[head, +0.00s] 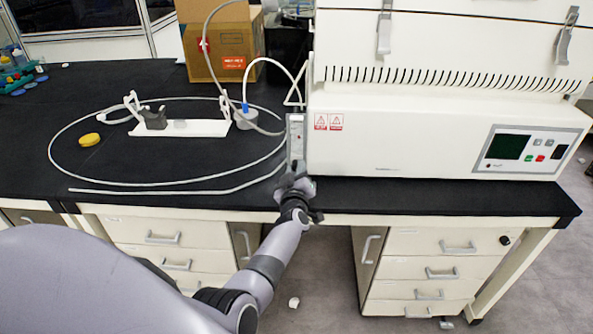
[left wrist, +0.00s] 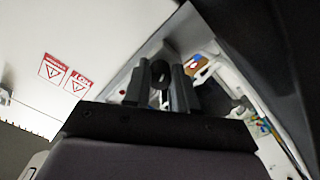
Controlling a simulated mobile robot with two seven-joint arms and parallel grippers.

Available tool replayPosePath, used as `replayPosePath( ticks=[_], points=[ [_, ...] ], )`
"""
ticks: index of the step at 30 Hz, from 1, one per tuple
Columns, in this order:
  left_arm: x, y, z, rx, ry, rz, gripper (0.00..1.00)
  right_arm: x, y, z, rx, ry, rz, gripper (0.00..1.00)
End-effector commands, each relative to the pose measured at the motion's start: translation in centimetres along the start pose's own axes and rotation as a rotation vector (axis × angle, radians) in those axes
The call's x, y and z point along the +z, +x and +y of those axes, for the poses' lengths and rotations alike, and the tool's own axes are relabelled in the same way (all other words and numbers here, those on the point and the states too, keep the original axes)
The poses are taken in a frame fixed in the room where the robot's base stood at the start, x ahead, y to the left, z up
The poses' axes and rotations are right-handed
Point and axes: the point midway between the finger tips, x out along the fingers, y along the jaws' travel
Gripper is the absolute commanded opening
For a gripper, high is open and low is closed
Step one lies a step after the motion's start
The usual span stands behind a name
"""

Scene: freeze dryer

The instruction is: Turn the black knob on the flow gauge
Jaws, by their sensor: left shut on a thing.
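The flow gauge (head: 296,135) is a narrow upright clear strip at the left front corner of the white freeze dryer (head: 420,150). My left gripper (head: 297,182) is at its lower end, by the table's front edge, and covers the knob in the head view. In the left wrist view the round black knob (left wrist: 160,74) shows between the two fingers of my left gripper (left wrist: 159,88). The fingers are shut on the knob, one on each side. My right gripper is in neither view.
A white stand (head: 180,129) with grey holders sits left of the dryer, inside a loop of pale tubing (head: 125,184). A yellow round object (head: 89,140) lies near it. A cardboard box (head: 220,50) stands behind. Drawers (head: 425,272) are below the black tabletop (head: 450,197).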

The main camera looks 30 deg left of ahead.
Motion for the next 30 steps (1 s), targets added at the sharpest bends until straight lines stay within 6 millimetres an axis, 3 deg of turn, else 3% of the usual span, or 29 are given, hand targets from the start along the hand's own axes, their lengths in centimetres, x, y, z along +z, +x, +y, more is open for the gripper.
replayPosePath(
  ticks=[21,22,24,30],
  points=[
    [0.1,-0.05,-0.1,-0.002,0.081,-0.002,0.0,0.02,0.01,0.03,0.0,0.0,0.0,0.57],
    [0.1,-0.05,-0.1,-0.002,0.08,-0.002,0.29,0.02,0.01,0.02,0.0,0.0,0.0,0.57],
    [0.09,-0.05,-0.1,-0.001,0.08,-0.002,0.52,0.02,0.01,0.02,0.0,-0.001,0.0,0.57],
    [0.04,-0.02,-0.06,-0.001,0.08,-0.001,0.52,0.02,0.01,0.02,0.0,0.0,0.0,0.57]
  ],
)
